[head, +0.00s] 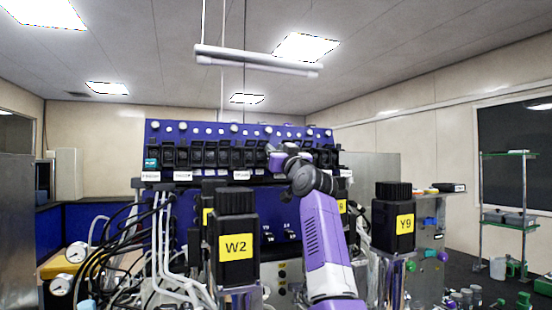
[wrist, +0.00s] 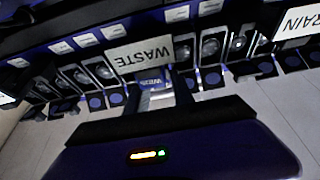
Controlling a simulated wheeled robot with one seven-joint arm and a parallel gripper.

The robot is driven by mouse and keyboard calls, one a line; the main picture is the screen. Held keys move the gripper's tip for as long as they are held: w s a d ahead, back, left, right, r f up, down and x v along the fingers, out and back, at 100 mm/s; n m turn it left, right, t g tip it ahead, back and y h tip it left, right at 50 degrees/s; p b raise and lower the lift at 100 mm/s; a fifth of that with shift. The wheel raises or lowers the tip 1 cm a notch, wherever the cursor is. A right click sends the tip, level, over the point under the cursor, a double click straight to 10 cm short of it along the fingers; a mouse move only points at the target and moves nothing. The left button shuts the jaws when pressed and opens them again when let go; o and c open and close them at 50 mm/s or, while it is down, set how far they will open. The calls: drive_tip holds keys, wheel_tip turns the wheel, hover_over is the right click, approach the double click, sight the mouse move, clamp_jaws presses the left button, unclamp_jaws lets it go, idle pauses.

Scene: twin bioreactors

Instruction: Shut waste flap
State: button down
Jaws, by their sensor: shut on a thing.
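The sign reading WASTE (wrist: 143,53) is large in the wrist view, tilted and upside down, on the panel. Just by it, a small blue and pale piece with lettering, the waste flap (wrist: 153,81), shows between the two dark fingers of my gripper (wrist: 156,96). The fingers are shut on it. How far the flap stands open I cannot tell. In the head view my arm reaches up to the dark blue panel (head: 215,133), and its wrist hides the fingers and the waste flap.
A row of black flap units (head: 210,155) runs along the panel. Neighbouring units with round openings (wrist: 210,46) flank my fingers, and a DRAIN sign (wrist: 298,22) is at right. Black-topped blocks W2 (head: 236,245) and Y9 (head: 393,222) stand either side of my arm. Hoses crowd the left.

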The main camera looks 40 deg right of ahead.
drive_tip(key=c, duration=1.4)
unclamp_jaws()
drive_tip(key=shift+s+a+f+b, duration=0.15)
drive_tip(key=shift+s+f+b, duration=0.15)
drive_tip(key=shift+s, duration=0.15)
drive_tip(key=b+v, duration=0.2)
drive_tip(key=v, duration=0.4)
drive_tip(key=shift+s, duration=0.4)
drive_tip(key=shift+a, duration=0.1)
